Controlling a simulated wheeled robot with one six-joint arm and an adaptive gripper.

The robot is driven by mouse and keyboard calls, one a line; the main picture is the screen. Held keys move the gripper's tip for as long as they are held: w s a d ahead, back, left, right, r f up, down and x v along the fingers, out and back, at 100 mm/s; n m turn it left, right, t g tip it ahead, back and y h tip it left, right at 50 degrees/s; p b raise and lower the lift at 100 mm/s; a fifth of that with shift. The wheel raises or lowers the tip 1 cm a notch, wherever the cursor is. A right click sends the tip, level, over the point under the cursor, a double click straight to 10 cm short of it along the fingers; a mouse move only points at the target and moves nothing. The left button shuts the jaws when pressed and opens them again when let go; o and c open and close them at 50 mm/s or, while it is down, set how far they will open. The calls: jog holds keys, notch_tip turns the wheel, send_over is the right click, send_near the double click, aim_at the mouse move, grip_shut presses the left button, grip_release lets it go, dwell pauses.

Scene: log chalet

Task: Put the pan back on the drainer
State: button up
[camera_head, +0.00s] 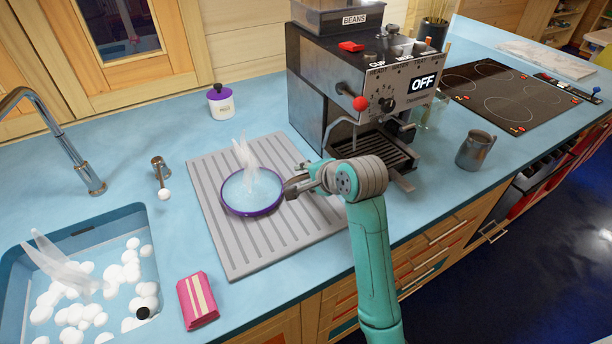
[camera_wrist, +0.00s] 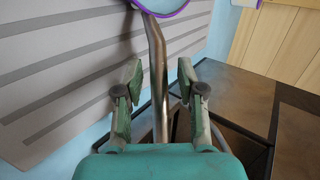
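The pan (camera_head: 252,192) is round with a purple rim and a pale inside. It appears level over the left middle of the grey ribbed drainer (camera_head: 228,255); I cannot tell whether it touches it. White wisps rise from the pan. My gripper (camera_head: 292,188) is at the pan's right side, by its handle. In the wrist view, the metal handle (camera_wrist: 157,75) runs between the two fingers of my gripper (camera_wrist: 160,92). Gaps show on both sides of the handle, so the fingers are open around it. The purple rim shows at the top of the wrist view.
A coffee machine (camera_head: 345,85) stands close behind and right of my gripper. A foamy sink (camera_head: 145,225) with a tap (camera_head: 90,180) is left. A mug (camera_head: 475,151) stands right.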

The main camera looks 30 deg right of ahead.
jog(key=shift+s+r, duration=0.1)
jog(key=v, duration=1.1)
jog(key=shift+s+r, duration=0.2)
jog(key=shift+s, duration=0.15)
jog(key=shift+d, duration=0.1)
